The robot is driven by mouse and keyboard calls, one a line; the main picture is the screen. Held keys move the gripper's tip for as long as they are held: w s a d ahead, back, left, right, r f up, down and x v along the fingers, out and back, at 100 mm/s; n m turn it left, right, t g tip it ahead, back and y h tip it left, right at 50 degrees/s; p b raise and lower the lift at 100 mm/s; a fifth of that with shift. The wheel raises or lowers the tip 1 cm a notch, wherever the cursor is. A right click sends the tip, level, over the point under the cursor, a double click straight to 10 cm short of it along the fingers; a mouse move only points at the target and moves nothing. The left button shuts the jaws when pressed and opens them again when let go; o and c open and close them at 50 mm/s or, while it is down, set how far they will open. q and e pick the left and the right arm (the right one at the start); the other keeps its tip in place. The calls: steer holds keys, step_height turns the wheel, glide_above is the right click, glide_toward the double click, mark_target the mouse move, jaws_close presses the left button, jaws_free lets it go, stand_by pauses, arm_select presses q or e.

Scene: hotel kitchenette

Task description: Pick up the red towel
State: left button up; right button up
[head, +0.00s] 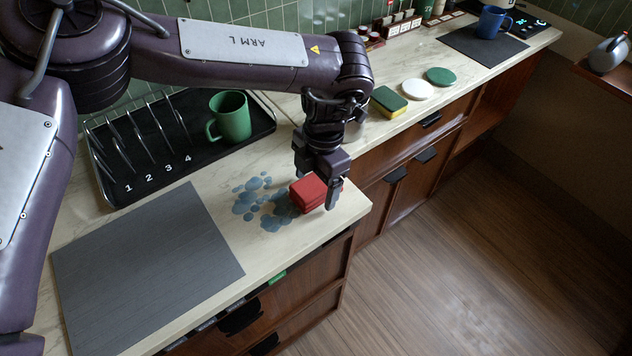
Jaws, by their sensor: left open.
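The red towel (309,195) is a small folded block on the cream counter, at the right end of its near part. It lies beside a patch of blue-grey wet spots. My left gripper (318,192) points down at the towel from above, with its jaws open. One finger shows at the towel's right side and the other at its left rear. The gripper hides part of the towel's top and back, and I cannot tell whether the fingers touch it. My right gripper is not in the head view.
A grey mat (150,270) lies at the near left. A black numbered rack tray (185,165) holds a green mug (229,116). A sponge (388,101), a white disc (417,89) and a green disc (440,77) lie farther right. A blue mug (491,22) stands on a far dark mat (480,45).

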mark_target(316, 181)
arm_select(q)
steer(key=shift+f, duration=0.25)
steer(key=c, duration=1.1)
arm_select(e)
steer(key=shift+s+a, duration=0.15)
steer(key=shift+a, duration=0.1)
arm_select(q)
steer(key=shift+r, duration=0.1)
steer(key=shift+c, duration=0.2)
